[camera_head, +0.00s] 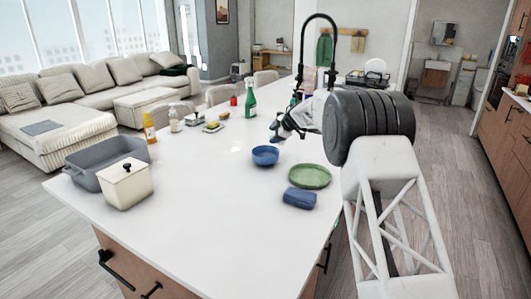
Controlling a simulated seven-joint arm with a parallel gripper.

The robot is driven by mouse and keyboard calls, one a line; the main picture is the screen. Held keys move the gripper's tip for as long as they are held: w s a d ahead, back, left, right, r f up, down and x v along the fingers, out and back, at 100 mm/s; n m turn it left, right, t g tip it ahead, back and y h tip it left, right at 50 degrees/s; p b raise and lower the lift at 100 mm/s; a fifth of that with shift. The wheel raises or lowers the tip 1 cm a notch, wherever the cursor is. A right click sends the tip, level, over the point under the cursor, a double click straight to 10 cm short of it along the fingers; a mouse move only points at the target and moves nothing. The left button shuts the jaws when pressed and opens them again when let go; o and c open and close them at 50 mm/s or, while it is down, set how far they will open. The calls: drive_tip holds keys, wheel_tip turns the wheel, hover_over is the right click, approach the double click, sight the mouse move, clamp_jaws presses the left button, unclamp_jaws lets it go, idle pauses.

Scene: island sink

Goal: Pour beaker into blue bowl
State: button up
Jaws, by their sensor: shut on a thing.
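The blue bowl (265,157) stands upright on the white island top, near its middle. My gripper (276,132) is just above and behind the bowl in the picture, slightly to its right, and does not seem to touch it. The jaws are small and dark here. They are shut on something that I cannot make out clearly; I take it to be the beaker. Its tilt and contents cannot be told. The bowl's inside looks blue, with no contents that I can make out.
A green plate (310,176) and a blue cloth-like block (299,198) lie right of the bowl. A green bottle (250,100) stands behind it. A grey basin (88,171) and cream canister (125,185) stand at the left. The counter left of the bowl is clear.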

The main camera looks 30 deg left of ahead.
drive_tip(key=shift+s+r+n+t, duration=0.15)
drive_tip(key=shift+n+t, duration=0.15)
drive_tip(key=shift+t, duration=0.3)
idle(0.3)
drive_tip(key=shift+s+a+f+n+t+h, duration=0.2)
drive_tip(key=shift+f+n+t+h, duration=0.2)
drive_tip(key=shift+f+t, duration=0.2)
idle(0.7)
drive_tip(key=shift+s+r+n+t, duration=0.1)
drive_tip(key=shift+s+n+t, duration=0.1)
drive_tip(key=shift+n+t, duration=0.3)
idle(0.7)
drive_tip(key=shift+s+a+f+n+t+h, duration=0.15)
drive_tip(key=shift+s+f+t, duration=0.2)
drive_tip(key=shift+s+t, duration=0.1)
drive_tip(key=shift+s+a+f+n+t+h, duration=0.15)
drive_tip(key=shift+s+f+t, duration=0.2)
drive_tip(key=shift+s, duration=0.1)
idle(0.4)
drive_tip(key=shift+s+t, duration=0.15)
drive_tip(key=shift+t, duration=0.25)
drive_tip(key=shift+n+t, duration=0.5)
